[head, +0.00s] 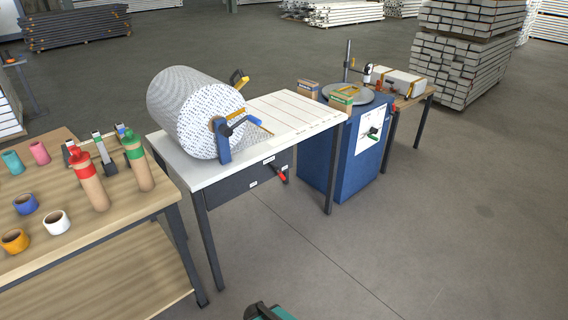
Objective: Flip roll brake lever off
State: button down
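A large white patterned roll (190,108) lies on its side on the white-topped table, held by a blue bracket (223,150) at its near end. A lever with a blue grip (242,124) sits at the hub on that end. A yellow-and-black part (239,79) stands at the roll's far upper side. A red-handled lever (281,176) hangs on the dark front panel below the tabletop, beside small white labels. I cannot tell which of these is the roll brake lever, and no readable markings show.
A blue cabinet (328,150) with a round turntable stands right of the white table (172,155). The floor in front and at right is clear.

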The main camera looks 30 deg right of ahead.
aim_at(275, 167)
jog(key=u, duration=0.05)
jog(key=i, duration=1)
jog(key=u, duration=0.3)
